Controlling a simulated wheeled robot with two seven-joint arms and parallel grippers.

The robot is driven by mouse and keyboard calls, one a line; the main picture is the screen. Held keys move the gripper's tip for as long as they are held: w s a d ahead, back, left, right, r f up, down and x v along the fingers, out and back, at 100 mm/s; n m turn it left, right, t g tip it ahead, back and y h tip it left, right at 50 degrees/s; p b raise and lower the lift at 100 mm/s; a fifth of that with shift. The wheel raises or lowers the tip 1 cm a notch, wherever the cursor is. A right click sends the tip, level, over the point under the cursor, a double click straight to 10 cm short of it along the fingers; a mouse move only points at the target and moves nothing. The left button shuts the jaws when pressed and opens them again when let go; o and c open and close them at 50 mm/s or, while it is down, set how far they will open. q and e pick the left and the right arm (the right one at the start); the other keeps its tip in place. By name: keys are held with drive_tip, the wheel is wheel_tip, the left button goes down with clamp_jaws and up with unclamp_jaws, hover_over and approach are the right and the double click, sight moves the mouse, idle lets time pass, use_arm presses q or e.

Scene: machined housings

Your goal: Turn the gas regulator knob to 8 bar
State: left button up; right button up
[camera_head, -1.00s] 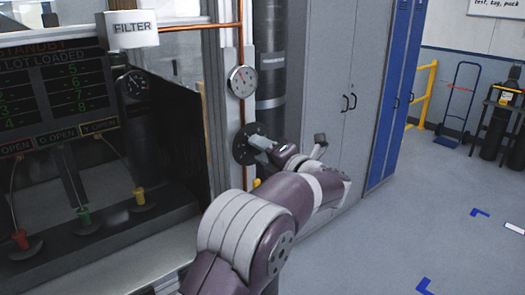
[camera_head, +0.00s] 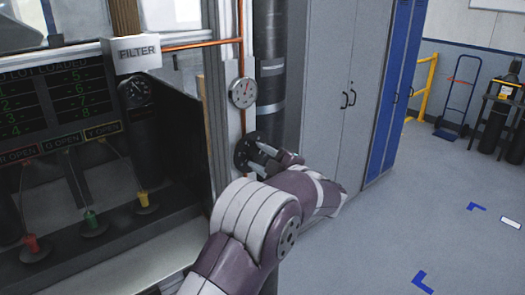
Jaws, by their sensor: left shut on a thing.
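The regulator knob is a round black disc (camera_head: 242,153) on the post below a round white gauge (camera_head: 243,92). The gauge has a reddish needle, but its numbers are too small to read. My left gripper (camera_head: 259,155) comes in from the right side of the knob, with its grey fingers at the knob's face. It is shut on the knob; the exact contact is partly hidden by the fingers and my wrist. My right gripper is not in view.
A copper pipe (camera_head: 239,45) runs down to the gauge. A dark cylinder (camera_head: 270,60) stands behind it, beside grey cabinets (camera_head: 330,90). At left are a FILTER box (camera_head: 137,52) and a bay with red, green and yellow fittings. Open floor lies right.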

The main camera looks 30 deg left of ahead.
use_arm(q)
drive_tip(key=m+p, duration=0.2)
drive_tip(key=r+m+p, duration=0.1)
drive_tip(key=m+p, duration=0.2)
drive_tip(key=shift+w+m, duration=0.1)
drive_tip(key=shift+m, duration=0.2)
drive_tip(key=shift+f+m+p, duration=0.1)
drive_tip(key=shift+m+p, duration=1.65)
drive_tip(key=shift+m, duration=0.35)
drive_tip(key=o, duration=1.1)
drive_tip(key=shift+f, duration=0.1)
drive_tip(key=shift+a+f, duration=0.15)
